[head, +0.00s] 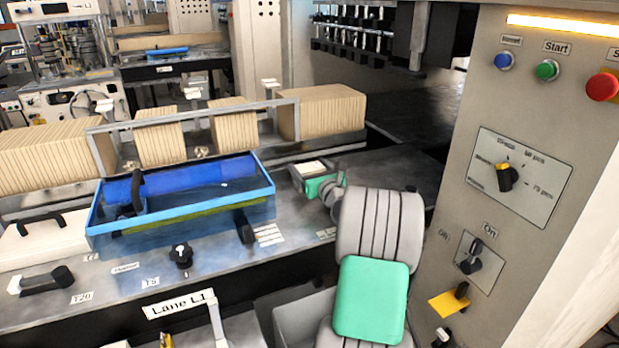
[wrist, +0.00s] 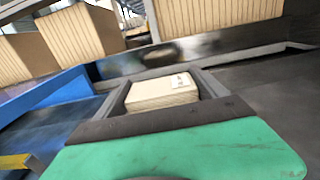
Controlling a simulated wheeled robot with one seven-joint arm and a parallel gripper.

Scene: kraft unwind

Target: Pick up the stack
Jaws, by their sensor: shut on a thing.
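The stack (head: 309,168) is a small block of cream sheets with a small pale mark on top. In the wrist view the stack (wrist: 162,93) sits between the two grey fingers of my gripper (wrist: 160,78), with its layered near side facing me. My gripper (head: 312,174) is shut on it, to the right of the blue tray. The green part of my gripper hides what is under the stack, so I cannot tell whether it touches the surface.
A blue tray (head: 112,222) lies left of my gripper on the grey machine bed. Rows of brown kraft packs (head: 322,107) stand behind a metal rail (head: 203,113). A control panel (head: 540,130) with buttons and knobs rises on the right. Dark flat surface lies between.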

